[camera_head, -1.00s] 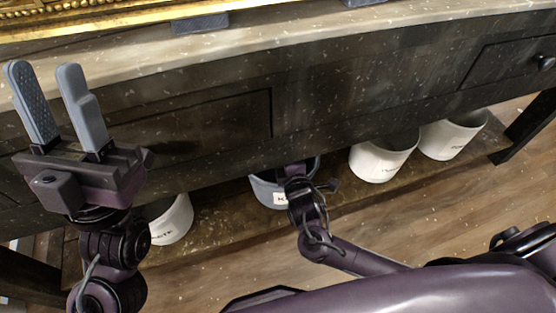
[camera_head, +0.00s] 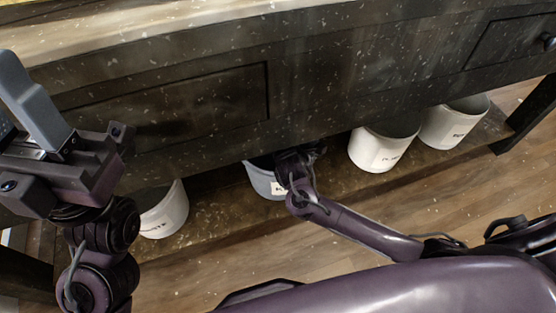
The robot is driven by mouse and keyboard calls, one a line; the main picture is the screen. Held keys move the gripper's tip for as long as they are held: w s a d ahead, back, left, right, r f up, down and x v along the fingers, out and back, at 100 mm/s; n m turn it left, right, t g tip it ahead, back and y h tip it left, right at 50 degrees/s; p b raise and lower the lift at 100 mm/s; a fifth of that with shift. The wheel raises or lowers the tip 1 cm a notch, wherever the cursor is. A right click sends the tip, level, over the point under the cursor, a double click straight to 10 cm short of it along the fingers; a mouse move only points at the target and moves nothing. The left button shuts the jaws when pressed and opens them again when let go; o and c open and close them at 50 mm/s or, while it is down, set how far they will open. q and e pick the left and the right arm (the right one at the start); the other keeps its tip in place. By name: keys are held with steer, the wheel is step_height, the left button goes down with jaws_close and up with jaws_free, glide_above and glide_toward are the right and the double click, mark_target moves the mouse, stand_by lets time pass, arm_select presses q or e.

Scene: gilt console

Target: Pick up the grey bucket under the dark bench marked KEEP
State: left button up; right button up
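The grey bucket (camera_head: 262,180) stands on the low shelf under the dark bench (camera_head: 200,110). A white label shows on its front, mostly covered by my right arm, so I cannot read it in full. My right gripper (camera_head: 294,158) is at the bucket's right front side, under the bench's lower edge. Its fingers are hidden, so I cannot tell whether they hold the rim. My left gripper (camera_head: 14,108) is raised at the far left in front of the bench, open and empty, partly cut off by the picture edge.
A white bucket (camera_head: 166,212) stands left of the grey one. Two more white labelled buckets, one nearer (camera_head: 378,150) and one farther (camera_head: 450,125), stand to the right. The bench front overhangs them closely. The wooden floor (camera_head: 480,190) in front is clear.

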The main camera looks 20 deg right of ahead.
jaws_close()
steer(key=shift+r, duration=0.2)
